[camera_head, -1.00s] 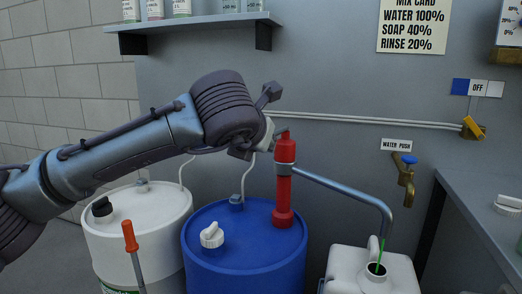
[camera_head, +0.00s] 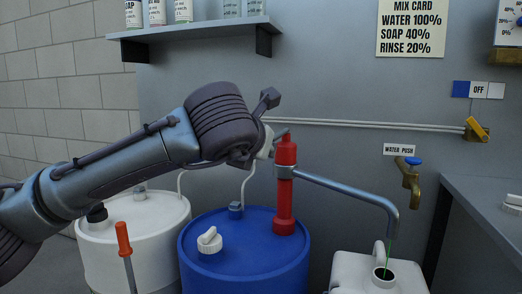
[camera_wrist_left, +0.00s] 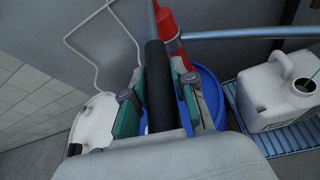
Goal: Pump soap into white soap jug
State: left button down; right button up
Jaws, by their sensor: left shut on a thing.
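The white soap jug (camera_head: 352,270) stands at the lower right, its mouth open. It also shows in the left wrist view (camera_wrist_left: 262,92) on a blue wire rack (camera_wrist_left: 288,140). A red pump (camera_head: 285,205) stands on the blue drum (camera_head: 240,262). Its grey spout (camera_head: 350,188) reaches over the jug, and a thin green line runs from the spout end into the mouth. My left gripper (camera_head: 270,142) is at the pump top. In the wrist view my left gripper (camera_wrist_left: 160,75) is shut on the black pump handle (camera_wrist_left: 156,95). My right gripper is out of view.
A white drum (camera_head: 125,245) stands left of the blue one, partly behind my arm. An orange-handled tool (camera_head: 123,238) is in front. A brass tap (camera_head: 411,185) is on the wall. A shelf with bottles (camera_head: 190,33) is above, a counter (camera_head: 490,215) at right.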

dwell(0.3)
pick_arm(q)
jog(key=c, duration=0.9)
grip_release()
jog(key=v, duration=1.2)
jog(key=shift+f, duration=0.1)
